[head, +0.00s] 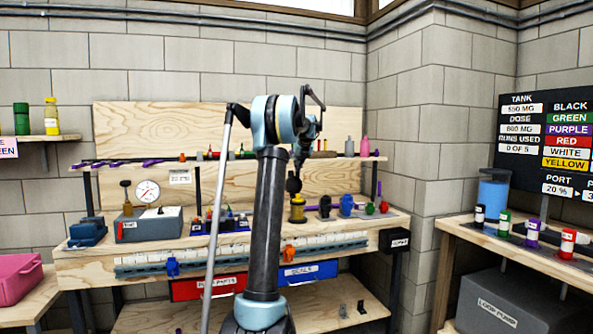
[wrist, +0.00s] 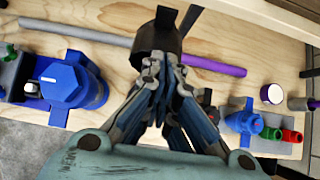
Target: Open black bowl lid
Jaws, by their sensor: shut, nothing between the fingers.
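My gripper (head: 294,172) is over the right part of the workbench, fingers pointing down. In the wrist view my gripper (wrist: 158,68) has its fingers together, with nothing visible between them. A dark round lid-like part (wrist: 148,46) with a protruding tab lies right at the fingertips; I cannot tell whether they touch it. In the head view a dark round part (head: 293,185) shows just under the gripper, above a yellow cylinder (head: 297,209). A black fitting (head: 325,206) stands to its right. Which of these is the bowl's lid is unclear.
Blue fittings (head: 346,205) and small red and green ones stand right of the gripper. A gauge box (head: 147,222) stands at left. A shelf with small bottles runs behind.

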